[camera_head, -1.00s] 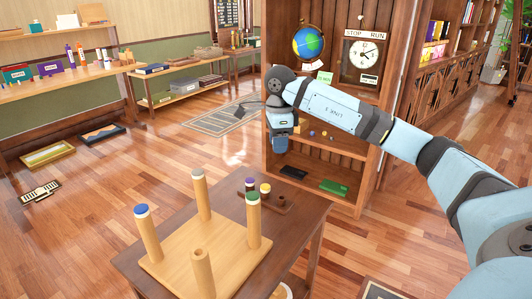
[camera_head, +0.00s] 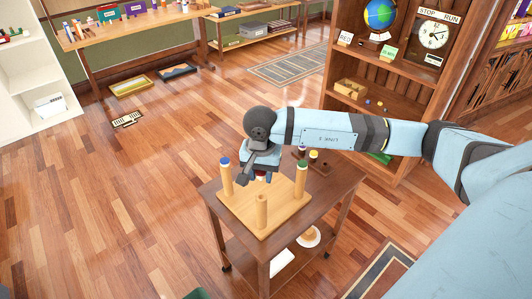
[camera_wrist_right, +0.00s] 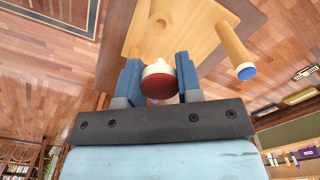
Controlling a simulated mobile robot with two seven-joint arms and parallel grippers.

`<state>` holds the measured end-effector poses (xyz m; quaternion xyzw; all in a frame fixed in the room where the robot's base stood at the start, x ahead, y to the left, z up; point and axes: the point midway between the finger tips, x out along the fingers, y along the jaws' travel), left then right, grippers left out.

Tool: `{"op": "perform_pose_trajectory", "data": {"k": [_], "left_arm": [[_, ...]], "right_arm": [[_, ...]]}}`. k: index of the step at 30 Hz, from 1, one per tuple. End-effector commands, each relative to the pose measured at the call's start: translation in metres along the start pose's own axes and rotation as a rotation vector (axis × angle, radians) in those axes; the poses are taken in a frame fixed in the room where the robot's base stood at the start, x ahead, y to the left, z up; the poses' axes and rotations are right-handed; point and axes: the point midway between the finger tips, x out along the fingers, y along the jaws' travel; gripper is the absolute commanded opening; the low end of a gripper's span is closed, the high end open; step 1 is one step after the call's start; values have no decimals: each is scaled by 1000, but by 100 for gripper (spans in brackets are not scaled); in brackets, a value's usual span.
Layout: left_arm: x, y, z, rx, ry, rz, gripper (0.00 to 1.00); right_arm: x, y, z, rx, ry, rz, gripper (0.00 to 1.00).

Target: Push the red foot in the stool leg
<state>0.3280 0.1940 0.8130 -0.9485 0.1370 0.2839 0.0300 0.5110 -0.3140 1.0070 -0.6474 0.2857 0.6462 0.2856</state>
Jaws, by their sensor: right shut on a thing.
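The upturned wooden stool (camera_head: 236,207) lies on the brown cart with its legs pointing up. Its left leg has a blue foot (camera_head: 225,162), also in the right wrist view (camera_wrist_right: 247,72). Its right leg has a green foot (camera_head: 302,165). The front leg (camera_head: 262,212) has a bare top; a bare leg end (camera_wrist_right: 158,22) shows ahead of my fingers in the wrist view. My right gripper (camera_wrist_right: 158,70) is shut on the red foot (camera_wrist_right: 160,86), its pale end towards that leg, apparently apart from it. My right gripper hides the back leg in the head view. My left gripper is out of view.
A small tray (camera_head: 322,168) with a purple foot (camera_head: 301,149) and a yellow foot (camera_head: 313,154) stands behind the stool on the cart (camera_head: 335,192). A wooden bookcase (camera_head: 410,75) is at the back right. The floor left of the cart is clear.

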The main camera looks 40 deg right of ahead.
Motion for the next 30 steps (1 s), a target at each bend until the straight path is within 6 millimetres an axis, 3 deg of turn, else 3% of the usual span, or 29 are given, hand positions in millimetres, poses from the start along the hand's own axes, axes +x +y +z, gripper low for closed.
{"op": "perform_pose_trajectory", "data": {"k": [11, 24, 30], "left_arm": [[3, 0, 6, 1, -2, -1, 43], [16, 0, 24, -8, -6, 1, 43], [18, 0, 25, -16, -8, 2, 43]], "right_arm": [[17, 0, 3, -14, -1, 1, 11], [60, 0, 2, -13, 1, 0, 11], [65, 0, 2, -13, 1, 0, 11]]}}
